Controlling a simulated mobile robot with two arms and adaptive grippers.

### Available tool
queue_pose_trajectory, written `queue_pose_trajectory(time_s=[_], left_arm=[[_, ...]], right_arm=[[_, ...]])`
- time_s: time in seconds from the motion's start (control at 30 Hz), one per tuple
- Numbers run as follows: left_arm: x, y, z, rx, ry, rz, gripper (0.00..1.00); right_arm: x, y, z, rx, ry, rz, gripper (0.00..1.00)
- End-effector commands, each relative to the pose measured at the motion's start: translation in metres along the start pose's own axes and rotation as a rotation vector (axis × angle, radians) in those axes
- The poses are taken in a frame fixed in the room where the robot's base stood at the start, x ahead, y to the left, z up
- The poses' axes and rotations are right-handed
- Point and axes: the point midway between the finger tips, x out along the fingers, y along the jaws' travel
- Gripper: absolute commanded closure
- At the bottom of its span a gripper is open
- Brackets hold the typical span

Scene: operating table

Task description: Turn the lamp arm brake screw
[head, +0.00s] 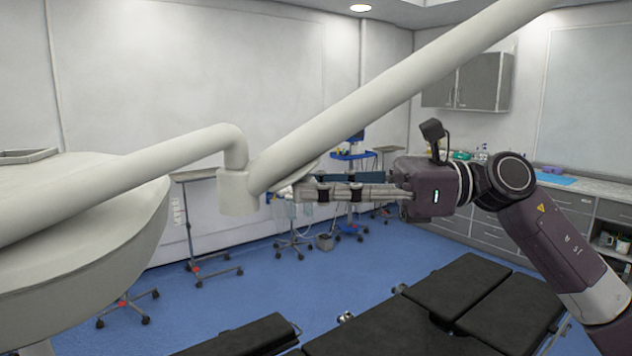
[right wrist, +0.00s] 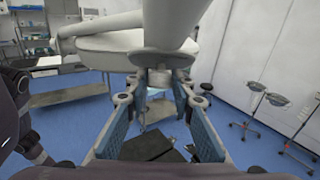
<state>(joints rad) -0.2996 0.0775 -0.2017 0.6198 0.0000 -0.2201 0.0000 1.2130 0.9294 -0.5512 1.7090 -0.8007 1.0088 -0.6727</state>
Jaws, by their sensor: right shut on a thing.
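The white lamp arm (head: 380,92) slopes down from the upper right to a cylindrical joint (head: 236,192). A second curved tube (head: 130,172) leads from the joint to the large pale lamp head (head: 90,240) at left. My right gripper (head: 274,196) reaches in from the right, its fingertips at the right side of the joint. In the right wrist view the fingertips (right wrist: 157,84) close on a small pale part at the joint, which I take for the brake screw. The screw is mostly hidden by the fingers. My left gripper is in neither view.
The black operating table (head: 450,290) lies below my right arm. Wheeled stands (head: 196,225) and a blue-shelved cart (head: 350,190) stand behind on the blue floor. A counter with drawers (head: 560,205) runs along the right wall. The lamp arm passes close above my gripper.

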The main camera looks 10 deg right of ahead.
Motion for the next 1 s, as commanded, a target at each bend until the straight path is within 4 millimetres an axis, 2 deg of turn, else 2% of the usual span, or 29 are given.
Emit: queue_pose_trajectory(time_s=[0.5,1.0], left_arm=[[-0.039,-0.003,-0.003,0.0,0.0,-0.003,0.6],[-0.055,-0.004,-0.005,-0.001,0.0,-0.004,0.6]], right_arm=[[0.002,-0.006,0.004,0.252,-0.005,0.416,1.0],[0.004,-0.009,0.0,0.419,-0.002,0.696,1.0]])
